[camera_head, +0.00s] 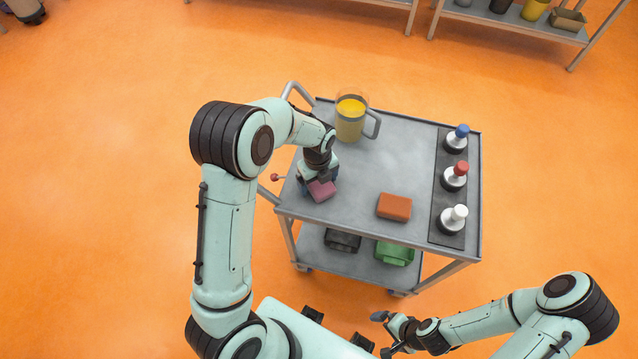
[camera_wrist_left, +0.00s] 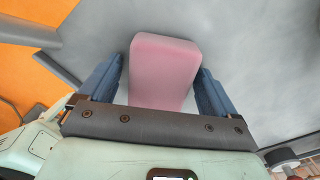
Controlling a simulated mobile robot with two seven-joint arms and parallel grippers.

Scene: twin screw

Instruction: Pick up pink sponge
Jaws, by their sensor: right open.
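The pink sponge (camera_head: 321,191) is on the left part of the grey cart top. In the left wrist view the sponge (camera_wrist_left: 165,72) shows between the two blue fingers. My left gripper (camera_head: 317,179) is over the sponge and open, with one finger on either side. A gap shows between the sponge and the left finger; the right finger is very close to it, and I cannot tell if they touch. My right gripper (camera_head: 382,334) is open and empty, off the cart's front edge.
On the cart (camera_head: 400,160) stand a yellow-filled pitcher (camera_head: 350,120), a red-brown sponge or block (camera_head: 394,207), and bottles with blue (camera_head: 456,138), red (camera_head: 454,176) and white (camera_head: 453,218) tops on a dark strip. A green bin (camera_head: 394,254) sits on the lower shelf.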

